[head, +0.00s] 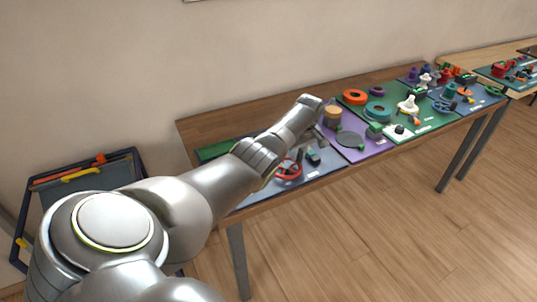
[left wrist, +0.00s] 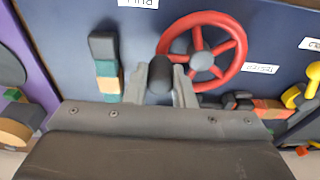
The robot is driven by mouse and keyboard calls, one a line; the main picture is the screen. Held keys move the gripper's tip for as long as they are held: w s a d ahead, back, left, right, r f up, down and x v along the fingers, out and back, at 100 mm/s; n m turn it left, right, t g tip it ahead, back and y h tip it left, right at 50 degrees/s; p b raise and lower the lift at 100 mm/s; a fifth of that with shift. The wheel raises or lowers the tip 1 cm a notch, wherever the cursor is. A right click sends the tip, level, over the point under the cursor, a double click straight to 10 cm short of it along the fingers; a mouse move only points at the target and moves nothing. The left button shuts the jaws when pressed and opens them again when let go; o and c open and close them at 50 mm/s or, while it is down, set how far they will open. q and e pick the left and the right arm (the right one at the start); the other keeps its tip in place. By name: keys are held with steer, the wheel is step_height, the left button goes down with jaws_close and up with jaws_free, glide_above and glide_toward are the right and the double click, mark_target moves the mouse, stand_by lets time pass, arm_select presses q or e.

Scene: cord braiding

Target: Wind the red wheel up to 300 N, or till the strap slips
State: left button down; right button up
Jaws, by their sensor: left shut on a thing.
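The red wheel (head: 289,177) sits on a blue-grey board on the table in the head view. In the left wrist view the red wheel (left wrist: 240,48) shows its spokes and a dark hub. My left gripper (left wrist: 160,90) is shut on a dark rounded knob (left wrist: 160,72) by the wheel's near left rim. Whether the knob joins the wheel is hidden. In the head view my left arm reaches over the board and partly hides the gripper. No strap or force reading can be made out. My right gripper is not in view.
A stack of dark, green and tan blocks (left wrist: 106,68) stands left of the knob. Dark and orange parts (left wrist: 265,108) lie to the right, near a yellow piece (left wrist: 292,97). A purple board (head: 371,146) adjoins on the right, with other crowded boards beyond.

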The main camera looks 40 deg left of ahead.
arm_select(q)
steer(key=shift+d, duration=0.1)
steer(key=c, duration=1.1)
jaws_free()
steer(key=shift+c, duration=0.2)
steer(key=shift+r, duration=0.45)
step_height(320, 180, up, 16)
steer(key=d, duration=0.2)
steer(key=shift+s+d+b, duration=0.15)
steer(key=shift+s+b, duration=0.2)
steer(key=shift+s, duration=0.1)
steer(key=shift+s, duration=0.1)
